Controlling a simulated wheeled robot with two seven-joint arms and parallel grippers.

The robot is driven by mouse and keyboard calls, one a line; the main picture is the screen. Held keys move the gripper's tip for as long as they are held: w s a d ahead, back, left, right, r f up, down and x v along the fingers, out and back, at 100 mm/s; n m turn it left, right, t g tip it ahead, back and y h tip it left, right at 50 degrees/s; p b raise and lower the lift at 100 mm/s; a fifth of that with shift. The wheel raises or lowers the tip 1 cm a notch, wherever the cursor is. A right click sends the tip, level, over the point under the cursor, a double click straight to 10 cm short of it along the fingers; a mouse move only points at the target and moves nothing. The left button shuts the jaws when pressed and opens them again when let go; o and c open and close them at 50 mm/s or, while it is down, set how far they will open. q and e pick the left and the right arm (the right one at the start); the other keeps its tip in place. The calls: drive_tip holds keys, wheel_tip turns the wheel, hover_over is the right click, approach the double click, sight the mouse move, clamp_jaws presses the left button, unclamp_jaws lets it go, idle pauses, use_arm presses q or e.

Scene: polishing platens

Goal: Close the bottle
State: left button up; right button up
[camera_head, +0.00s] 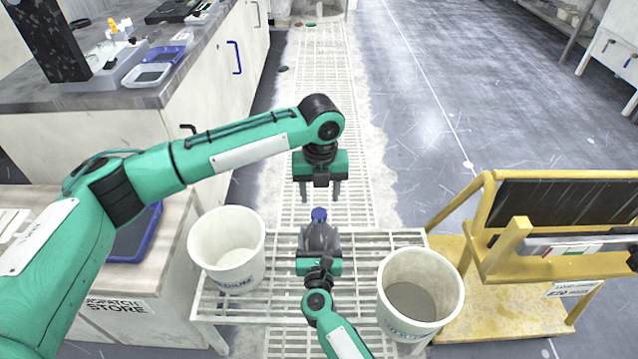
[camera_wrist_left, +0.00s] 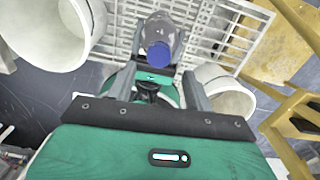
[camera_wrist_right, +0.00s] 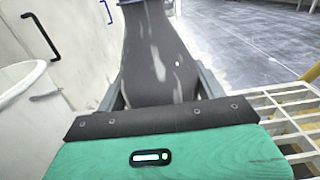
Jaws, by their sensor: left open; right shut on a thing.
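My right gripper (camera_head: 319,247) is shut around the bottle's body, which fills the right wrist view (camera_wrist_right: 155,65). My left gripper (camera_head: 320,194) is open and empty, above and beyond the cap, fingers pointing down.
A white bucket (camera_head: 227,249) stands left of the bottle and another white bucket (camera_head: 419,290) with grey contents stands to the right. The slatted white rack (camera_head: 270,335) lies between them. A yellow cart (camera_head: 475,262) is at right, a grey-topped counter (camera_head: 90,92) at left.

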use_arm(q)
drive_tip(key=n, duration=0.5)
drive_tip(key=shift+r, duration=0.15)
drive_tip(key=n, duration=0.4)
drive_tip(key=shift+r+n, duration=0.15)
drive_tip(key=shift+n, duration=0.25)
drive_tip(key=n, duration=0.4)
drive_tip(key=shift+r+n, duration=0.15)
drive_tip(key=shift+n, duration=0.25)
drive_tip(key=n, duration=0.3)
drive_tip(key=shift+r, duration=0.1)
drive_tip(key=n, duration=0.4)
drive_tip(key=shift+r+n, duration=0.15)
drive_tip(key=shift+n, duration=0.15)
drive_tip(key=n, duration=0.4)
drive_tip(key=shift+r+n, duration=0.2)
drive_tip(key=shift+n, duration=0.2)
drive_tip(key=n, duration=0.4)
drive_tip(key=shift+a+r+n, duration=0.1)
drive_tip(key=shift+r+n, duration=0.05)
drive_tip(key=shift+n, duration=0.15)
drive_tip(key=n, duration=0.3)
drive_tip(key=shift+r+n, duration=0.1)
drive_tip(key=shift+n, duration=0.3)
